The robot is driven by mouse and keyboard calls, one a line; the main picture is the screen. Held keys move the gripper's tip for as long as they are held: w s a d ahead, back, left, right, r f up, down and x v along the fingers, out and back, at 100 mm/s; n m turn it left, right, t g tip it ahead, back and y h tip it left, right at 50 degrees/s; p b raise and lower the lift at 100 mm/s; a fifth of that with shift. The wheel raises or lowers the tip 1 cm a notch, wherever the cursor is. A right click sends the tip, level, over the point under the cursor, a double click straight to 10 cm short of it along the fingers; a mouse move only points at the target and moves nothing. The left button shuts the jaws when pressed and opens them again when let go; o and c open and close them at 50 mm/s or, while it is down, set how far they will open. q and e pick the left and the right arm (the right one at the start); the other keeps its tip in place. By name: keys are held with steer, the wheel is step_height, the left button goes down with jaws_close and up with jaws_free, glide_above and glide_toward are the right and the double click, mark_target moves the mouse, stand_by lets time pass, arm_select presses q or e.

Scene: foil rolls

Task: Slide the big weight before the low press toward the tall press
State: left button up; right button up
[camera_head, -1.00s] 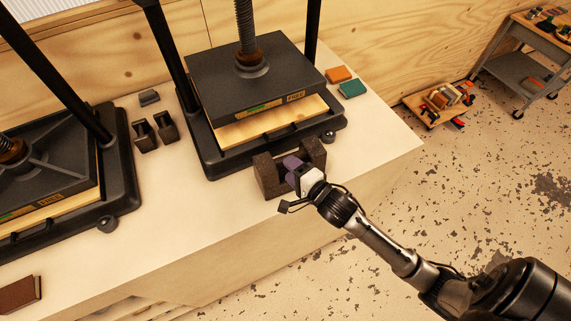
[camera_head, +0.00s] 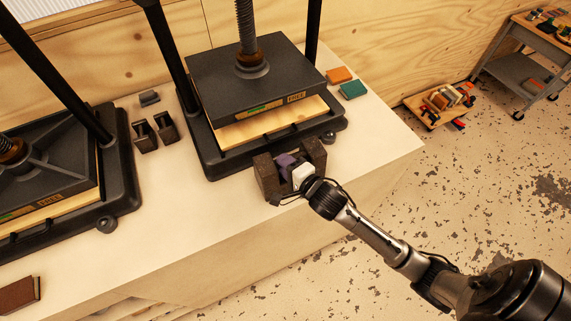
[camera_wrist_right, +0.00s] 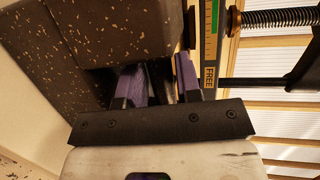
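The big weight (camera_head: 268,180) is a dark, speckled block with two raised ends and a gap between them. It stands on the bench before the middle press (camera_head: 245,85). A second press (camera_head: 60,170) stands to the left; I cannot tell for sure which is the tall one. My right gripper (camera_head: 288,162) reaches with its purple fingers into the gap between the ends. In the right wrist view the fingers (camera_wrist_right: 156,88) are apart, with something dark between them, and the weight (camera_wrist_right: 85,30) fills the upper left. Whether they grip it is unclear. My left gripper is not in view.
Two small dark weights (camera_head: 155,133) and a grey piece (camera_head: 149,97) stand between the presses. Orange (camera_head: 340,75) and green (camera_head: 353,90) blocks lie right of the middle press. A brown book-like block (camera_head: 18,294) lies front left. The bench front between is clear.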

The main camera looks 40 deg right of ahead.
jaws_close()
stand_by(1.0)
